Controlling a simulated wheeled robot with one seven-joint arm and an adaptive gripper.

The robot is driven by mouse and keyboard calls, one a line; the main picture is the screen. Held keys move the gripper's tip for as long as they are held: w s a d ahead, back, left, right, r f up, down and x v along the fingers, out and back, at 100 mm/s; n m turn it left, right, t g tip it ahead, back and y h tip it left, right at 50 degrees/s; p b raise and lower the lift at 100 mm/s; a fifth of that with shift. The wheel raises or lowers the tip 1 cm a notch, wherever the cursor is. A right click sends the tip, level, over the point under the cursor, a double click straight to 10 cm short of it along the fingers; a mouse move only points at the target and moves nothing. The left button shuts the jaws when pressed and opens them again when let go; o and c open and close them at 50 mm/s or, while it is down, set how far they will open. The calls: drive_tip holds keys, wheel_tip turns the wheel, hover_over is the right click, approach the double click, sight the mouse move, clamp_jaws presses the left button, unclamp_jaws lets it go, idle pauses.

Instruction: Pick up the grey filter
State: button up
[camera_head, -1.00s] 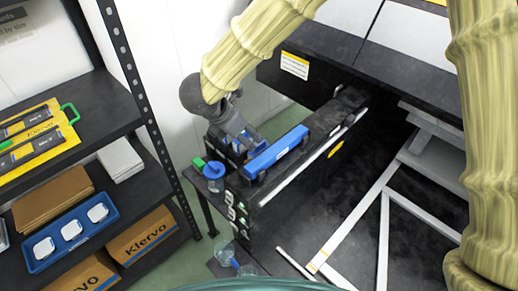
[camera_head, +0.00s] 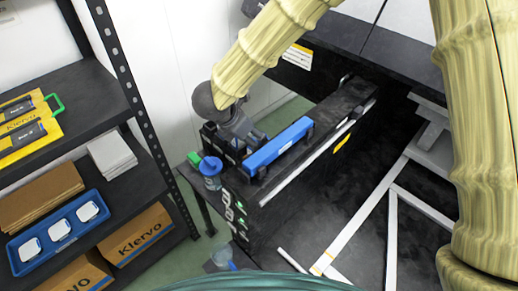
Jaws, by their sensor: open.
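I cannot pick out a grey filter for certain; it may be hidden by my arm or gripper. My gripper (camera_head: 246,146) points down at the left end of a black machine (camera_head: 310,150), beside a long blue bar (camera_head: 280,147). Its fingertips are small and partly lost against the dark parts there. It is open, and no held object shows. A clear bottle with a blue cap (camera_head: 211,172) stands just left of the gripper, apart from it.
A black shelf unit (camera_head: 75,95) at left holds yellow boards (camera_head: 35,135), a pale stack (camera_head: 111,155), a blue tray (camera_head: 22,262) with white pieces, and cartons (camera_head: 135,235). Another blue-capped container (camera_head: 222,258) is lower down. White rails (camera_head: 365,215) cross the dark area at right.

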sight(259, 142)
drive_tip(key=shift+w+p+x, duration=0.15)
drive_tip(key=shift+p+x, duration=0.2)
drive_tip(key=shift+x, duration=1.3)
drive_tip(key=shift+w+p+x, duration=0.15)
drive_tip(key=shift+p+x, duration=0.15)
drive_tip(key=shift+x, duration=1.35)
drive_tip(key=shift+r, duration=0.15)
drive_tip(key=shift+c, duration=0.2)
drive_tip(key=c, duration=1.1)
